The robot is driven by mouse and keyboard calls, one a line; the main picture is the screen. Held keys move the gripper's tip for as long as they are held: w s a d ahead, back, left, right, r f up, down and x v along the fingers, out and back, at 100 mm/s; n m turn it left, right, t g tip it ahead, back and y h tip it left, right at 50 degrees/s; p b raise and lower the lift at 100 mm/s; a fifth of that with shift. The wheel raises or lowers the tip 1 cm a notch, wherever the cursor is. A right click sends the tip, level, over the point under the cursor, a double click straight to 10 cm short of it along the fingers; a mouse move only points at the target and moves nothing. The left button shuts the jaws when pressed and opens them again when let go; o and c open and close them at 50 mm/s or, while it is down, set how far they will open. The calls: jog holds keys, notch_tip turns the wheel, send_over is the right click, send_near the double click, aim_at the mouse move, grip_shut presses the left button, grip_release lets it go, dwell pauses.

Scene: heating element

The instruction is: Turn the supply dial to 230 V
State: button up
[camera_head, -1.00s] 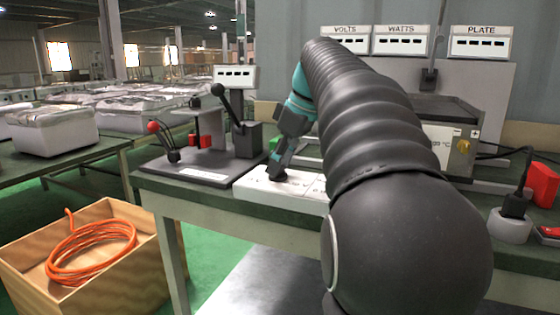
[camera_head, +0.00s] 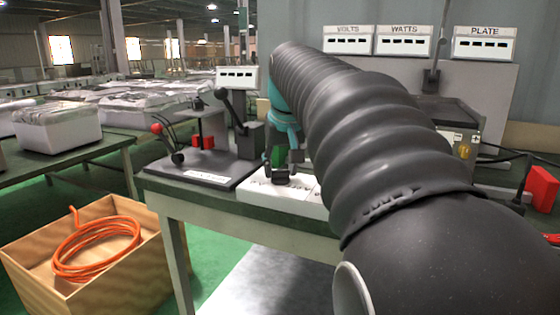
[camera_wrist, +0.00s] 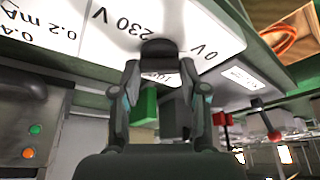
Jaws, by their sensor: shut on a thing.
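The supply dial is a small black knob (camera_wrist: 158,50) on a white sloped panel (camera_wrist: 215,45). In the wrist view the print "230 V" is just beyond it to the left, "0 V" is to its right, and another label is partly hidden between my fingers. My gripper (camera_wrist: 158,65) is shut on the knob, one finger on each side. The knob's pointer mark is not visible, so I cannot tell its exact setting. In the head view my gripper (camera_head: 282,172) is low over the white panel (camera_head: 300,202), and my arm covers the panel's right part.
A dark lever stand (camera_head: 215,165) with red and black knobs is left of the panel. Meter boxes marked VOLTS (camera_head: 348,40), WATTS (camera_head: 403,41) and PLATE (camera_head: 484,43) are at the back. A wooden crate (camera_head: 120,285) with an orange cable (camera_head: 95,250) is on the floor.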

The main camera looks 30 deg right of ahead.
jog(key=m+h+p, duration=0.1)
jog(key=m, duration=0.1)
jog(key=m+g, duration=0.1)
jog(key=m, duration=0.2)
jog(key=shift+a+m+h+p, duration=0.15)
jog(key=shift+m+h+p, duration=0.15)
jog(key=shift+h+p, duration=0.1)
jog(key=shift+w+f+m+g+h, duration=0.1)
jog(key=shift+m+g+h, duration=0.25)
jog(key=shift+m, duration=0.8)
jog(key=shift+f+m+g+h, duration=0.15)
jog(key=shift+m+g, duration=0.3)
jog(key=shift+m, duration=0.7)
jog(key=shift+r, duration=0.1)
jog(key=o, duration=1.1)
jog(key=shift+o, duration=0.2)
jog(key=shift+r, duration=0.1)
jog(key=shift+r, duration=0.1)
jog(key=v, duration=1.2)
jog(key=shift+a, duration=0.1)
